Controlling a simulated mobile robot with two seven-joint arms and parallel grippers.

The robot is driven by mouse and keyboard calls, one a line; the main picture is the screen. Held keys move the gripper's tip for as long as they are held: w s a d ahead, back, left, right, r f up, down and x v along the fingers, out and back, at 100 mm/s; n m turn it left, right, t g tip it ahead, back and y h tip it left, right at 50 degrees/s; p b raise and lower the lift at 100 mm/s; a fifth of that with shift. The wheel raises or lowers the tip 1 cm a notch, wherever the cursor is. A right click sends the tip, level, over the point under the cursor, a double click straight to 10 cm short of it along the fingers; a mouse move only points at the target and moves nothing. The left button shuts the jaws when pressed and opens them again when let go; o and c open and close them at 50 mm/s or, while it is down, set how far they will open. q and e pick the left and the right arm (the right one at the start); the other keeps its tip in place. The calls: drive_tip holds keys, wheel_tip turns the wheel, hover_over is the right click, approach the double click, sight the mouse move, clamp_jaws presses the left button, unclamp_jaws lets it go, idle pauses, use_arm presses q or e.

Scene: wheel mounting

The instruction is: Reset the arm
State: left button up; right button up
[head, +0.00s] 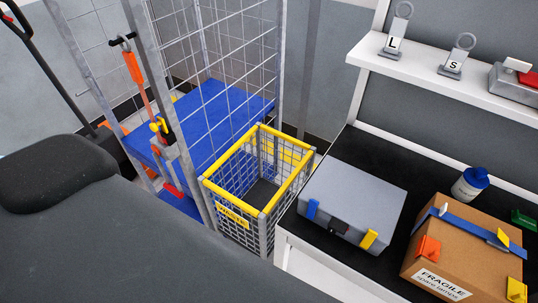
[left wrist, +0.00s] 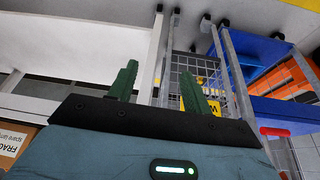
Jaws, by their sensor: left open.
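My left gripper (left wrist: 161,72) shows in the left wrist view. Its two green fingers stand apart with nothing between them. Beyond the fingers are the mesh waste basket (left wrist: 202,72) and the blue shelf of the cage trolley (left wrist: 252,52), at some distance. Neither of my grippers shows in the head view. My right gripper is in neither view.
In the head view, a yellow-rimmed mesh basket (head: 230,205) stands between the cage trolley (head: 220,118) and the black-topped bench (head: 385,262). A grey case (head: 358,195) and a cardboard FRAGILE box (head: 455,250) sit on the bench. A white shelf (head: 425,73) juts out above.

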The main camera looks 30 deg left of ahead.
use_arm(q)
drive_tip(key=shift+w+d+f+t+h, duration=0.15)
drive_tip(key=shift+w+d+f+t, duration=0.15)
drive_tip(key=shift+f+t, duration=0.4)
drive_tip(key=shift+w+d+f+t+h, duration=0.2)
drive_tip(key=shift+w+f+t, duration=0.3)
drive_tip(key=shift+t, duration=0.35)
drive_tip(key=shift+w+d+f+t+h, duration=0.2)
drive_tip(key=shift+w+f+t, duration=0.1)
drive_tip(key=shift+f+t, duration=0.4)
drive_tip(key=shift+r, duration=0.1)
